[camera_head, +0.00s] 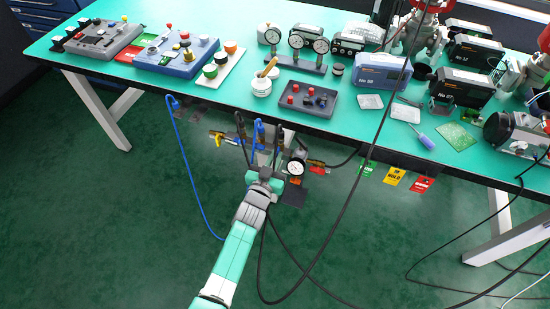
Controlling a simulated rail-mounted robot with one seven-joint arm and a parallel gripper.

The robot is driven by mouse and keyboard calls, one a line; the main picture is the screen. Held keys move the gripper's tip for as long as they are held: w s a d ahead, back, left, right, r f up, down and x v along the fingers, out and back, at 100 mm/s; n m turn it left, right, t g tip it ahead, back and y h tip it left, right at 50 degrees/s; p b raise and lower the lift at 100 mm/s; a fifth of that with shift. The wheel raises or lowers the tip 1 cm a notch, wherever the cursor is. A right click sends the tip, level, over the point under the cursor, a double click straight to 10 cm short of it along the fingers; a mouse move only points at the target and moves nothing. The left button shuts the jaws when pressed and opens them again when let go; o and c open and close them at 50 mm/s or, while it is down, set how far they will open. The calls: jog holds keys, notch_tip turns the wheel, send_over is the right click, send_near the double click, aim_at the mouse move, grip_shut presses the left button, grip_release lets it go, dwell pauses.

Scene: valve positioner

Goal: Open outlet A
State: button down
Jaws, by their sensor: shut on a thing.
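The valve positioner assembly (283,148) hangs at the front edge of the green bench, with black and blue hoses at its top. A round white gauge (296,168) is on its right side. A yellow fitting (216,137) sticks out at its left, and a red-handled fitting (318,169) at its right. My gripper (264,174) reaches up from below and is shut at the lower front of the assembly. The part between its fingers is hidden by the gripper itself. I cannot make out which outlet is A, or whether it is open.
A blue hose (185,160) loops down at the left, and black cables cross in front at the right. Green, yellow and red tags (394,177) hang from the bench edge. The bench top (220,105) holds gauges, trays and instruments. The floor at the left is clear.

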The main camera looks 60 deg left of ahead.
jog(key=shift+f, duration=0.1)
jog(key=c, duration=1.5)
grip_release()
jog(key=p+v, duration=0.4)
jog(key=v, duration=0.3)
jog(key=shift+s+d, duration=0.3)
jog(key=shift+s, duration=0.05)
